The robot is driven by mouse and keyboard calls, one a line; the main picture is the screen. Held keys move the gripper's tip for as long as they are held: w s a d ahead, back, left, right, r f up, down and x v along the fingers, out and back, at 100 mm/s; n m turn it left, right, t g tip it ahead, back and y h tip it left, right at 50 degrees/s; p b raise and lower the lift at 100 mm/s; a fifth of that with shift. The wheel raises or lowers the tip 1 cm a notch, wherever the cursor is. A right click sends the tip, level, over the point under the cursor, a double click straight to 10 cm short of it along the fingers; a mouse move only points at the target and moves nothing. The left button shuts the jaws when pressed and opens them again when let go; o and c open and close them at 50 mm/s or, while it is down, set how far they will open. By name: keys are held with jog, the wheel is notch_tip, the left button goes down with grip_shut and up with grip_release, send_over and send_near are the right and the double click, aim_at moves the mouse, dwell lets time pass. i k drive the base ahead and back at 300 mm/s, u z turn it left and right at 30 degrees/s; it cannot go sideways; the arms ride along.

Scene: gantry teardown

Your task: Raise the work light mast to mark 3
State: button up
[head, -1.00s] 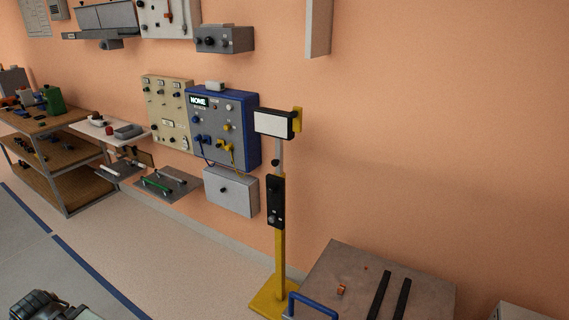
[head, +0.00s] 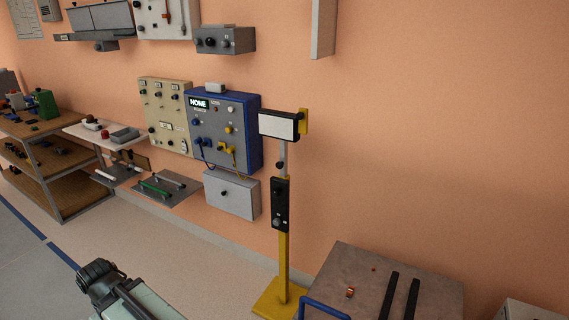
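The work light mast (head: 284,248) stands upright near the wall, with a yellow lower post and a yellow base on the floor. A white rectangular lamp head (head: 278,125) in a black frame tops its short grey upper tube. A black plate with knobs (head: 280,204) is fixed on the post, and a dark knob (head: 280,165) sits above it. Mark numbers are too small to read. Part of my arm shows at the bottom left, apart from the mast. I cannot make out fingertips or whether my gripper is open.
A grey-topped cart (head: 370,282) with a blue handle stands right of the mast's base. A blue panel (head: 224,130) reading "NONE" hangs behind to the left, above a grey box (head: 232,195). Shelving (head: 62,190) stands far left. The floor left of the mast is open.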

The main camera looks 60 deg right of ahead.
aim_at(282, 165)
jog(key=i, duration=0.95)
jog(key=u, duration=0.05)
